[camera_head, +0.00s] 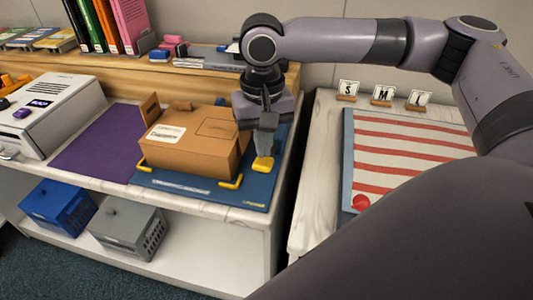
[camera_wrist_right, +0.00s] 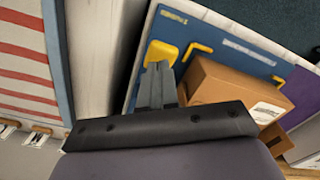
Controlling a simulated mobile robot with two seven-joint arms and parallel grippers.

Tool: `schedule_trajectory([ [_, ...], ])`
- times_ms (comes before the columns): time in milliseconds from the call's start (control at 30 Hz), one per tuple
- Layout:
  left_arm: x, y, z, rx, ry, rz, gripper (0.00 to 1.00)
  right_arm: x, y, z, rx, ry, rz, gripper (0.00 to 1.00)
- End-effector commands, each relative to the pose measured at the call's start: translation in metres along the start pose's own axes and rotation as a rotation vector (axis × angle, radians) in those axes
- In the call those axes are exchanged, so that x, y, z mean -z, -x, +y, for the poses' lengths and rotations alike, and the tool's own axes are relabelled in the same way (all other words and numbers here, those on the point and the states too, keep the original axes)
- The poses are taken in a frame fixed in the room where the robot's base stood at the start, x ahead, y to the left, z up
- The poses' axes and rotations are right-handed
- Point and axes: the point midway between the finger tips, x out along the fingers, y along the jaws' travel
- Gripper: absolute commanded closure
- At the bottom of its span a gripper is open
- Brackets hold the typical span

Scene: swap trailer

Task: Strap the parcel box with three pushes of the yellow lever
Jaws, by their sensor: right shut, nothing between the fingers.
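The parcel box (camera_head: 190,145) is brown cardboard with a white label, lying on a blue board (camera_head: 255,196) with yellow corner brackets (camera_head: 231,182). The yellow lever (camera_head: 263,164) is at the right side of the box. My right gripper (camera_head: 265,150) is shut and empty, its fingertips pointing down right by the lever; I cannot tell if they touch it. In the right wrist view the shut fingers (camera_wrist_right: 158,68) are at the yellow lever (camera_wrist_right: 160,52), with the box (camera_wrist_right: 232,92) to the right. No strap is clearly visible on the box. My left gripper is not in view.
A purple mat (camera_head: 100,142) and a white machine (camera_head: 55,110) are left of the board. Blue (camera_head: 58,208) and grey (camera_head: 128,230) crates sit on the shelf below. A striped mat (camera_head: 405,150) with S, M, L cards lies right, across a gap. Books stand behind.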

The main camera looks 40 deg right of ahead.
Motion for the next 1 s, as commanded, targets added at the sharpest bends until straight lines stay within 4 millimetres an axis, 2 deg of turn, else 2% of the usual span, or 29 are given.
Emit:
schedule_trajectory([
  [367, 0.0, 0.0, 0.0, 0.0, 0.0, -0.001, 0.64, 0.0, -0.002, 0.0, 0.0, 0.0, -0.001, 1.0],
  [1000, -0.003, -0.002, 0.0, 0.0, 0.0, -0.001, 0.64, 0.0, -0.028, 0.0, 0.0, 0.0, -0.001, 1.0],
])
